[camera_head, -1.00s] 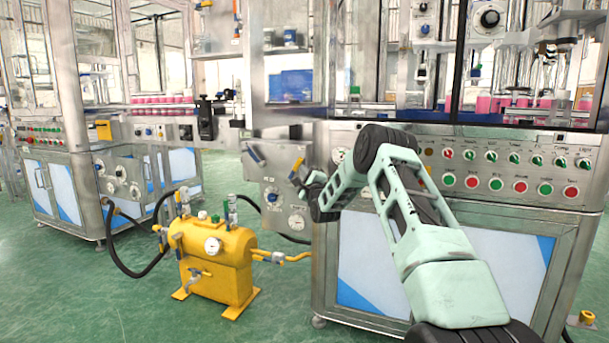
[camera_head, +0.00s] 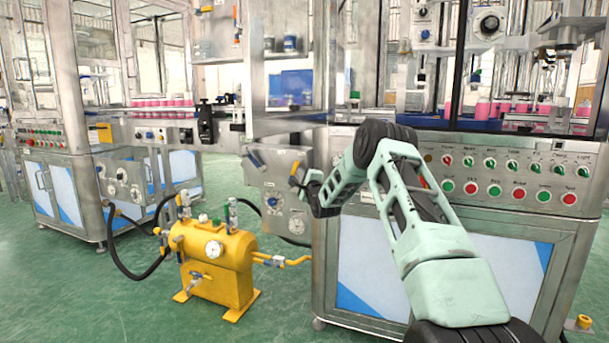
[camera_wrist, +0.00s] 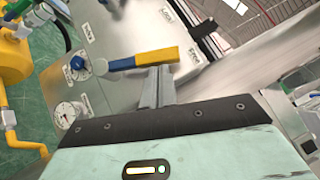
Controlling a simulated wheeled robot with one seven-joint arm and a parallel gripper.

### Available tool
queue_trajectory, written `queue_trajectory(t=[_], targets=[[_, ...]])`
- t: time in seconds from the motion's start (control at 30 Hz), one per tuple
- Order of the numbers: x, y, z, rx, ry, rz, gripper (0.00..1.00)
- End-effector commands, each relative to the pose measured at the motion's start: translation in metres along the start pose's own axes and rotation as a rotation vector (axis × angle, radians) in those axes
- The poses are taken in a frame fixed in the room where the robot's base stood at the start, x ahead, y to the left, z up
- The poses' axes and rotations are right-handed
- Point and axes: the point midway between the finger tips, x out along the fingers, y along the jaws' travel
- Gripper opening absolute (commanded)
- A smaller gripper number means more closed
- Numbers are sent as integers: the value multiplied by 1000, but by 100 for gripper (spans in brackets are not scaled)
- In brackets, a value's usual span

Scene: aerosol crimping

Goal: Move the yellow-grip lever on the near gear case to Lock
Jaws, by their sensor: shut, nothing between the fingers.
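The near gear case (camera_head: 288,212) is a grey metal box on the side of the right machine. Its yellow-grip lever (camera_wrist: 157,57) has a blue section towards a grey pivot and lies nearly level in the wrist view. In the head view the lever (camera_head: 295,168) is small and partly confused with my gripper. My gripper (camera_wrist: 156,72) is shut and empty. Its fingertips are right at the lower edge of the yellow grip in the wrist view; I cannot tell whether they touch.
A blue knob (camera_wrist: 78,65) and a gauge (camera_wrist: 66,113) sit on the case near the lever. Another blue lever (camera_head: 254,156) is at its upper left. A yellow tank (camera_head: 215,262) with pipes stands left of the case. Green floor is open in front.

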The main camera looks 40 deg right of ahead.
Motion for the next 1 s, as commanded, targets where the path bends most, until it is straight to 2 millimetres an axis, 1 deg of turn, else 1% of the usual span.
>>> queue_trajectory(t=[0.03,0.1,0.37,0.7,1.0], targets=[[4,-9,5,-25,-3,23,0],[8,-13,9,-67,-2,64,0],[23,-18,25,-241,-3,240,0],[41,-13,42,-453,-3,452,0],[50,-6,52,-577,-3,576,0]])
